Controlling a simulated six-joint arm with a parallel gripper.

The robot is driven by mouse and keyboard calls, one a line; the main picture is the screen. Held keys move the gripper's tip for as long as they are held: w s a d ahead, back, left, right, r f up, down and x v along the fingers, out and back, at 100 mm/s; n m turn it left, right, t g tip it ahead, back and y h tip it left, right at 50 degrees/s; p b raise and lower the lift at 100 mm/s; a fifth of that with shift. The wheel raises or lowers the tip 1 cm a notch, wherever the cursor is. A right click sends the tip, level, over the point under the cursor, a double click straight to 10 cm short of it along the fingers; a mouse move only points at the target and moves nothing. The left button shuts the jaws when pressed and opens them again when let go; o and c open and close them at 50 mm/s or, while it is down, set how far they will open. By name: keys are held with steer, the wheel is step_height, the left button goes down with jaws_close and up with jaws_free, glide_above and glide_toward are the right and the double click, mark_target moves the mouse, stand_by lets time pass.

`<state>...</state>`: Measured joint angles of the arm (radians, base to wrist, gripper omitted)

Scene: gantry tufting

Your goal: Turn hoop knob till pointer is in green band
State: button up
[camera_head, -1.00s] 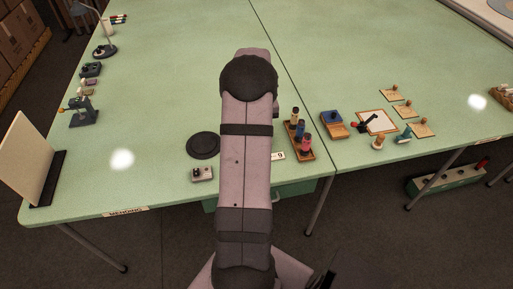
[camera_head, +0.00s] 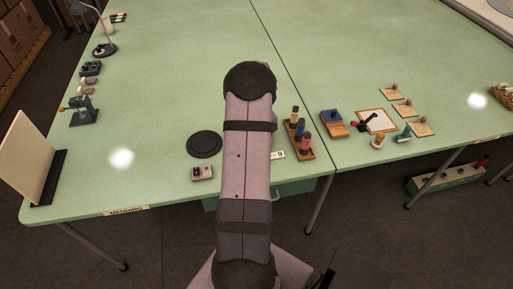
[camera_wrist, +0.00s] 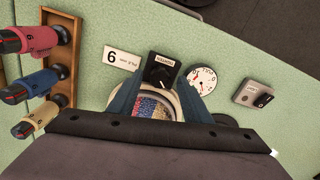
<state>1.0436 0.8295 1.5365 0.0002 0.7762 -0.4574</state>
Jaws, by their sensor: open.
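In the wrist view the black hoop knob (camera_wrist: 160,72) with a white line sits on a dark plate under a small label. A round white dial (camera_wrist: 203,82) with red marks stands just right of it. Its pointer and green band are too small to make out. My gripper (camera_wrist: 159,82) is open, with one blue-grey finger on each side of the knob's lower part. I cannot tell whether they touch it. A round hoop with coloured cloth (camera_wrist: 155,106) shows between the fingers, partly hidden by my gripper. In the head view my arm hides the knob and dial.
A grey switch box (camera_wrist: 257,95) stands right of the dial. A number 6 card (camera_wrist: 122,58) lies left of the knob. A wooden rack (camera_wrist: 62,72) with several coloured spools is further left. A black disc (camera_head: 204,145) lies on the green table (camera_head: 180,80).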

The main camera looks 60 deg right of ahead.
steer(key=shift+f, duration=0.6)
steer(key=c, duration=1.1)
steer(key=shift+o, duration=0.2)
steer(key=shift+m+b, duration=0.35)
steer(key=shift+m, duration=1.85)
steer(key=o, duration=1.1)
steer(key=shift+c, duration=0.2)
steer(key=shift+r, duration=0.2)
steer(key=shift+r+b, duration=1)
steer(key=shift+r, duration=2.55)
